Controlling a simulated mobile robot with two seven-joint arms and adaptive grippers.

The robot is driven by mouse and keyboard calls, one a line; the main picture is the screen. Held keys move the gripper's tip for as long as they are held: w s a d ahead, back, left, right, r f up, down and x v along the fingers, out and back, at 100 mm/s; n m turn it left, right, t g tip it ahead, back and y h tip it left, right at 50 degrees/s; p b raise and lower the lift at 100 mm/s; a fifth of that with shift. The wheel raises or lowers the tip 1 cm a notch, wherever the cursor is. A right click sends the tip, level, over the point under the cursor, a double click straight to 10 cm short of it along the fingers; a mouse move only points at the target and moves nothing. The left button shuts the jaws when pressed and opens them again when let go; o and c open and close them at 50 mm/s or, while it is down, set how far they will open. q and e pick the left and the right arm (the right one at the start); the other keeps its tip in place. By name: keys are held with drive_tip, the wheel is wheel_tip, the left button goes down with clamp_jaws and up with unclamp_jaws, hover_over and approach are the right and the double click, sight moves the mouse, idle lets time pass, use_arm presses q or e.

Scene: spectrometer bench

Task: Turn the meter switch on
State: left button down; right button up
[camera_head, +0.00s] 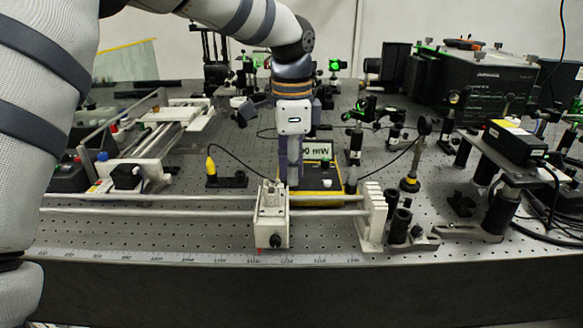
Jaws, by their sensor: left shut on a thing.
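The power meter (320,197) is a yellow box with a dark top face, standing behind the front rails. Its display (318,151) reads mW, and its left part is covered by my gripper. My left gripper (293,184) points straight down at the left part of the meter, its fingers close together. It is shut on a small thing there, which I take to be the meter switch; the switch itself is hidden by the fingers. A small pale knob (327,183) shows on the meter to the right of the fingers. My right gripper is not in view.
A white carriage (272,228) on two rails stands just in front of the gripper, above a ruler strip (180,256). A white end block (372,215) and dark posts stand to the right. A yellow-tipped connector (211,168) stands left. Perforated bench is bare in places.

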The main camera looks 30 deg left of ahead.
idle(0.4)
use_arm(q)
drive_tip(key=c, duration=1.5)
unclamp_jaws()
drive_tip(key=shift+c, duration=0.2)
wheel_tip(320, 180, up, 12)
